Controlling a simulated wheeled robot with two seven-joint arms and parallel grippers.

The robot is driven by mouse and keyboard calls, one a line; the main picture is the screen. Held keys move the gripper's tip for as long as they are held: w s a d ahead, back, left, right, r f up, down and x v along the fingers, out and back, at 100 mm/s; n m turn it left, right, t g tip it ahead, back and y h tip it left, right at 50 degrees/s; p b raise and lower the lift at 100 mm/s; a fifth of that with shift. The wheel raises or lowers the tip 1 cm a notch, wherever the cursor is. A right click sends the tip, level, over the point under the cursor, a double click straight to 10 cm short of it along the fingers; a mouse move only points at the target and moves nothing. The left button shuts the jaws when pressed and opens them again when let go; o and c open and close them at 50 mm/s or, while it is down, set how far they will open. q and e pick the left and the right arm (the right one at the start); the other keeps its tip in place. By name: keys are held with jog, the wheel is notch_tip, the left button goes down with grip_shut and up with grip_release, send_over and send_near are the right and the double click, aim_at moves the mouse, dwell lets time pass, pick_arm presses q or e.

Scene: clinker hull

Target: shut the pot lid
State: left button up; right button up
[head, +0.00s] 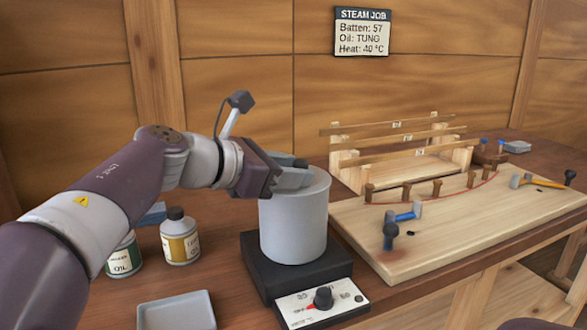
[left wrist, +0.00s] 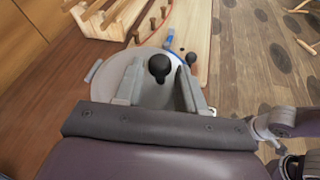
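The pot (head: 293,228) is a plain grey cylinder standing upright on a black heater (head: 258,268). My left gripper (head: 297,176) is at the pot's top. In the left wrist view, the grey lid (left wrist: 152,94) is a round disc with a black knob (left wrist: 159,66). My left gripper's fingers (left wrist: 160,78) stand apart on either side of the knob, with gaps to it. The lid appears to lie across the pot's top, but the fingers cover part of it and I cannot tell whether it is fully seated. My right gripper is not in view.
The heater has a black dial (head: 323,297) in front. Two bottles, one yellow-labelled (head: 180,240), stand to the left, with a grey tray (head: 177,312) nearer. A pale board (head: 470,228) with pegs and clamps lies right. A wooden rack (head: 400,150) stands behind.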

pick_arm(q)
jog(key=v, duration=1.2)
jog(key=shift+p, duration=0.4)
jog(key=shift+r, duration=0.1)
